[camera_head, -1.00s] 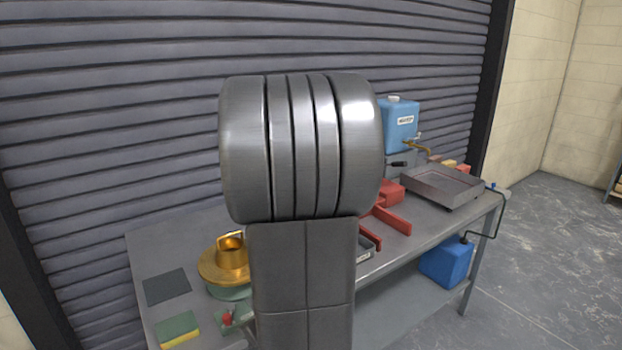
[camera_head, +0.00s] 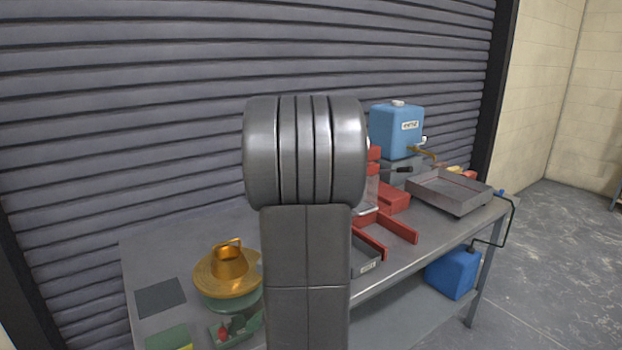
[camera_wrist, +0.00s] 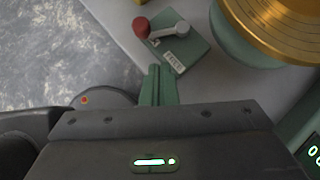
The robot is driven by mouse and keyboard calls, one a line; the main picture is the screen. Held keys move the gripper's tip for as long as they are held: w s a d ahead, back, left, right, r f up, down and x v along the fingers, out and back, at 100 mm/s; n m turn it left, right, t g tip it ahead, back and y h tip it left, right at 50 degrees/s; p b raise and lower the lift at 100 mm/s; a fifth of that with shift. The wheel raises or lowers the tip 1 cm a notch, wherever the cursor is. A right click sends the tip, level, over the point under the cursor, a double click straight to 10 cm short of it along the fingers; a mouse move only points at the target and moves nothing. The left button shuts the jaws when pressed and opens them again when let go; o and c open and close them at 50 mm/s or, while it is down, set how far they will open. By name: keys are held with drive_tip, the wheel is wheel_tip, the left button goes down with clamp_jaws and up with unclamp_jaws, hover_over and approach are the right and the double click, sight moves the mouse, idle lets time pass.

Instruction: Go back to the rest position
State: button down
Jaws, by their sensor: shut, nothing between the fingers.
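My gripper (camera_wrist: 158,72) shows in the wrist view as two green fingers pressed together, empty. Its tips are close to a green labelled block (camera_wrist: 178,48) with a red-knobbed crank (camera_wrist: 142,27) on the bench; I cannot tell the exact gap. In the head view my own arm stands large in the middle and hides part of the bench, and I cannot make out the gripper there.
The grey bench (camera_head: 195,235) holds a brass-topped round device (camera_head: 228,270), a dark mat (camera_head: 160,298), a red frame (camera_head: 385,225), a metal tray (camera_head: 450,190) and a blue tank (camera_head: 397,130). A shutter stands behind. A blue canister (camera_head: 452,272) sits below.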

drive_tip(key=w+n+g, duration=0.1)
drive_tip(key=w+n+g+b, duration=0.1)
drive_tip(key=n, duration=0.1)
drive_tip(key=shift+w+d+f+g, duration=0.1)
drive_tip(key=shift+w+d+g, duration=0.15)
drive_tip(key=shift+d+g, duration=0.1)
drive_tip(key=shift+d, duration=0.55)
drive_tip(key=shift+w, duration=0.1)
